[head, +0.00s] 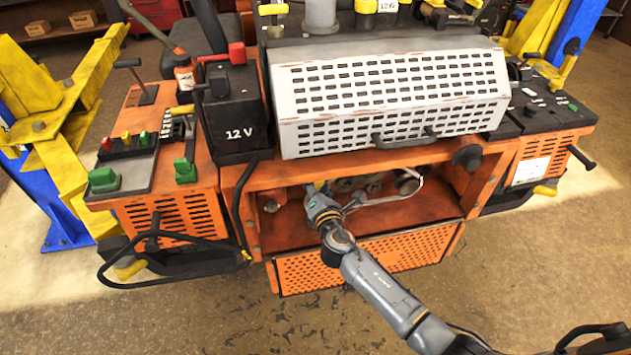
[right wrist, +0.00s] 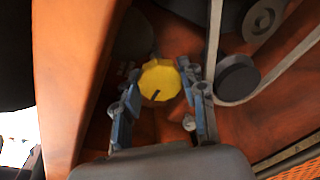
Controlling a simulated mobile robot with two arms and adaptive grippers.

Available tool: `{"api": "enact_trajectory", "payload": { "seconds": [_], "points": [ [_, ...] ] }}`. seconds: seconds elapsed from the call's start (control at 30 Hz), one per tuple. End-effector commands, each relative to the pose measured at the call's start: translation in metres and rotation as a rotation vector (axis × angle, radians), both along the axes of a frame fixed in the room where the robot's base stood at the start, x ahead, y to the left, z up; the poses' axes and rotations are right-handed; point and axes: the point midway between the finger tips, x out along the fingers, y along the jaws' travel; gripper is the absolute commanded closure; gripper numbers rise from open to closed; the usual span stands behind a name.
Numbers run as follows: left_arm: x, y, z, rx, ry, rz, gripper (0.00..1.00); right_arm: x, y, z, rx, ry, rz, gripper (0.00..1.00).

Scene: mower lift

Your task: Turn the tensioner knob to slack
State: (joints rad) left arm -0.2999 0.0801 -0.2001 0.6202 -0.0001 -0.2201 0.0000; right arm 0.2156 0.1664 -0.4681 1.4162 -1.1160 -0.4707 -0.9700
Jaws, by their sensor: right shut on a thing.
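The yellow faceted tensioner knob (right wrist: 160,74) sits against the orange inner panel in the right wrist view, with a short black mark near its lower edge. My right gripper (right wrist: 159,86) has its two blue-grey fingers on either side of the knob and is shut on it. In the head view my right arm reaches into the open bay under the grey perforated cover, and the right gripper (head: 318,190) is at the bay's upper left. The knob cannot be made out there. My left gripper is not in view.
A pale belt (right wrist: 213,45) runs around a dark pulley (right wrist: 238,80) close to the right of the fingers. An orange wall (right wrist: 70,80) stands close on the left. The bay (head: 400,212) has orange side walls and a perforated front flap (head: 375,258) below.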

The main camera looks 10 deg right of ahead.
Motion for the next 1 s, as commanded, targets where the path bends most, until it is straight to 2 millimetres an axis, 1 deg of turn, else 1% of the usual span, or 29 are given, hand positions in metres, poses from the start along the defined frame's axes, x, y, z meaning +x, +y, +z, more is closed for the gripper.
{"api": "enact_trajectory", "payload": {
  "seconds": [0.03, 0.13, 0.17, 0.2, 0.27, 0.57, 0.67, 0.77, 0.87, 1.0],
  "points": [
    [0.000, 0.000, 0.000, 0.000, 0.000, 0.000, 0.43, -0.001, -0.001, -0.003, -0.006, 0.004, -0.001, 1.00],
    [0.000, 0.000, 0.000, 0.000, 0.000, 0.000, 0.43, -0.001, -0.001, -0.003, -0.007, 0.004, -0.001, 1.00],
    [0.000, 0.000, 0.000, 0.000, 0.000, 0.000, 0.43, -0.001, -0.001, -0.003, -0.007, 0.004, -0.001, 0.55],
    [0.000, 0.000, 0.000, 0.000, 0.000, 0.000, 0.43, -0.001, -0.001, -0.003, -0.007, 0.004, -0.001, 0.47],
    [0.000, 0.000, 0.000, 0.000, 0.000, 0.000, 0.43, -0.001, -0.001, -0.003, -0.006, 0.004, -0.001, 0.36],
    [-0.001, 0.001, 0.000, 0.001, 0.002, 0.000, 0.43, -0.001, 0.000, -0.001, -0.002, 0.001, 0.000, 0.36],
    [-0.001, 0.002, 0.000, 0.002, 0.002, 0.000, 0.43, -0.006, 0.000, -0.001, -0.002, 0.001, 0.000, 0.36],
    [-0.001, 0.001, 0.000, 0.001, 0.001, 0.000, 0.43, -0.018, 0.000, 0.000, -0.003, 0.002, 0.002, 0.36],
    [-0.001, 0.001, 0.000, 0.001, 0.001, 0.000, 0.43, -0.037, 0.001, 0.002, -0.003, 0.002, 0.001, 0.36],
    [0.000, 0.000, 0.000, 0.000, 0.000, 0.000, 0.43, -0.069, 0.002, 0.006, -0.002, 0.004, 0.002, 0.36]
  ]
}}
